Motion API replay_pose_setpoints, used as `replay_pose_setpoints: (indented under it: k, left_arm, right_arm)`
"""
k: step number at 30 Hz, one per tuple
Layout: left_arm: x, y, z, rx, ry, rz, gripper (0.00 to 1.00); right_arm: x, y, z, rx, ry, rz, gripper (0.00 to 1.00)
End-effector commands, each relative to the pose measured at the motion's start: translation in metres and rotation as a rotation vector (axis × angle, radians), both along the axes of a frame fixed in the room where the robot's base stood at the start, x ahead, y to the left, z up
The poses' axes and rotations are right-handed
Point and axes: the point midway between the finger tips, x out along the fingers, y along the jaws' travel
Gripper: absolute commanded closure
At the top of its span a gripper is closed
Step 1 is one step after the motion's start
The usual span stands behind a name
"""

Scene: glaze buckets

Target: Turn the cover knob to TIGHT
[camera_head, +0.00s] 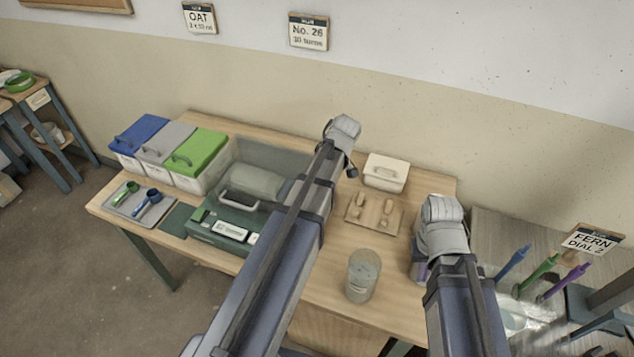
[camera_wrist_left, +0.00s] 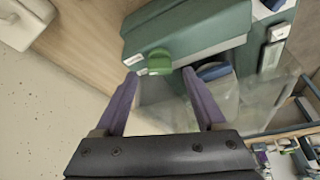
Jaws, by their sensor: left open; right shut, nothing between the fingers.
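The teal machine (camera_head: 213,232) with a clear cover (camera_head: 275,157) stands on the table, partly behind my left arm. In the left wrist view, a green knob (camera_wrist_left: 158,62) sticks out of the teal housing (camera_wrist_left: 190,25), beside a small white label (camera_wrist_left: 133,60). A blue part (camera_wrist_left: 214,72) shows to its right. I cannot read a TIGHT mark. My left gripper (camera_wrist_left: 161,76) is open, its purple fingertips on either side of the green knob in the picture; contact cannot be told. My right gripper (camera_head: 420,268) is shut and empty over the table's right side.
Bins with blue (camera_head: 138,133), grey and green lids stand at back left. A tray (camera_head: 127,207) with scoops lies in front of them. A white lidded box (camera_head: 385,172), a wooden board (camera_head: 373,214) and a grey bucket (camera_head: 362,275) stand between and near my arms.

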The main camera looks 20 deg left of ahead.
Motion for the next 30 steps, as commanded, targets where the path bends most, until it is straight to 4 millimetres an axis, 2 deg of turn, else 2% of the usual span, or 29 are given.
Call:
replay_pose_setpoints:
  k: [1, 4, 15, 30]
  left_arm:
    - [0.0014, 0.0025, -0.0124, 0.000, 0.000, 0.001, 0.28]
    - [0.0026, 0.0061, -0.0196, 0.000, 0.000, 0.000, 0.28]
    - [0.0031, 0.0083, -0.0209, 0.000, 0.000, -0.001, 0.29]
    - [0.0029, 0.0082, -0.0210, 0.000, 0.000, -0.001, 0.85]
  right_arm:
    - [0.0000, -0.0001, -0.0124, 0.000, 0.000, 0.000, 1.00]
    - [0.0000, -0.0001, -0.0196, 0.000, 0.000, 0.000, 1.00]
    - [0.0000, 0.0000, -0.0209, 0.000, 0.000, 0.000, 1.00]
    - [0.0000, 0.0000, -0.0209, 0.000, 0.000, 0.000, 1.00]
